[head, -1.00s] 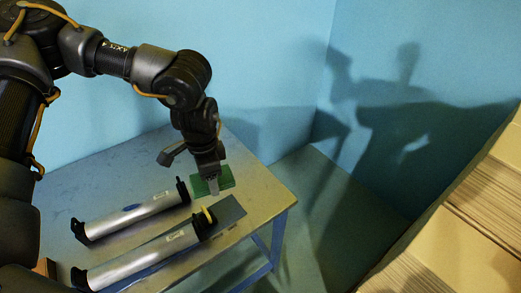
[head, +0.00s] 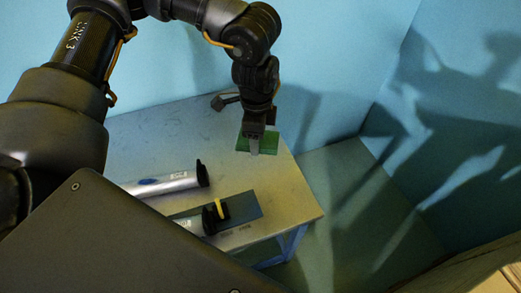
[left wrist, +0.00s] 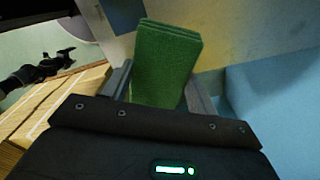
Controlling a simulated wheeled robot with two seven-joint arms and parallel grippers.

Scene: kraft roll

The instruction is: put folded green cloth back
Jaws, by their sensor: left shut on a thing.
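The folded green cloth (head: 270,142) shows in the head view at the back right part of the table, beyond the dark grey mat (head: 243,207). My left gripper (head: 254,148) points down and is shut on the cloth. In the left wrist view the cloth (left wrist: 167,60) stands out between the two fingers (left wrist: 160,92), its stacked layers showing at the far edge. I cannot tell how high it is above the table. A small dark jointed shape in the left wrist view, perhaps my right gripper (left wrist: 62,60), is too small to read.
Two silver rollers with black ends, the back one (head: 170,183) and the front one (head: 192,222), lie on the table (head: 150,140). A yellow piece (head: 221,208) is by the front roller's end. Stacked cardboard (head: 470,272) stands at lower right.

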